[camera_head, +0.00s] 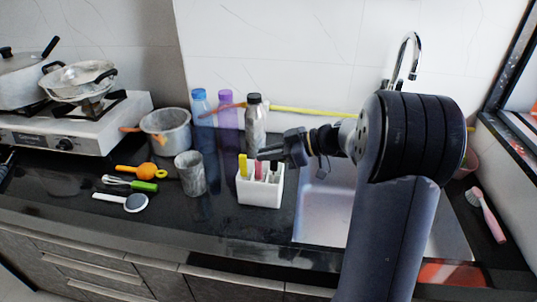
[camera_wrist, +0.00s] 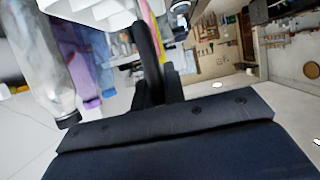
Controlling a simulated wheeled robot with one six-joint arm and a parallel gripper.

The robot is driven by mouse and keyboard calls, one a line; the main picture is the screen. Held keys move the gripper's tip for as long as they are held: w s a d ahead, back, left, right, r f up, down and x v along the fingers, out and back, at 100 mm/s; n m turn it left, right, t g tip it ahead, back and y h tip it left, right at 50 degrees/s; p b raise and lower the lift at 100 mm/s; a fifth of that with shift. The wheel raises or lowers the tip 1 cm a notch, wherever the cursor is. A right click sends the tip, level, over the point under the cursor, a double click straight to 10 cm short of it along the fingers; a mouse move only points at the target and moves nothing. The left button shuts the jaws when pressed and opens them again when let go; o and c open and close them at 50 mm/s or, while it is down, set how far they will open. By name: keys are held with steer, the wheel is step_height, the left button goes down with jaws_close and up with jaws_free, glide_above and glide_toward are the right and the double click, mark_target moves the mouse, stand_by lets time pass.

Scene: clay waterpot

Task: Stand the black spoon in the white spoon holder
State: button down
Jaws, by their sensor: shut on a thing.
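The white spoon holder (camera_head: 260,192) stands upright on the dark counter, left of the sink. A yellow utensil (camera_head: 243,166) and a pink one (camera_head: 258,168) stand in it. My gripper (camera_head: 268,154) is over the holder, shut on the black spoon. In the wrist view my gripper (camera_wrist: 156,85) closes around the dark handle of the black spoon (camera_wrist: 148,42). The handle runs toward the white holder (camera_wrist: 95,12) at the top edge. The spoon's far end is hidden, so I cannot tell how deep it sits in the holder.
A grey cup (camera_head: 190,174) stands left of the holder. Blue (camera_head: 201,108), purple (camera_head: 228,110) and dark-capped (camera_head: 254,122) bottles stand behind it. The sink (camera_head: 325,210) is to the right.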

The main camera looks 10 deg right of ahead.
steer(key=shift+f, duration=0.15)
steer(key=c, duration=1.4)
jaws_free()
steer(key=b+v, duration=0.1)
steer(key=v, duration=1)
steer(key=shift+w+a, duration=0.1)
steer(key=shift+a, duration=0.05)
steer(key=r+p+x, duration=0.1)
steer(key=p+x, duration=0.2)
steer(key=x, duration=0.7)
steer(key=shift+a+r, duration=0.25)
steer(key=shift+a, duration=0.05)
steer(key=shift+w, duration=0.1)
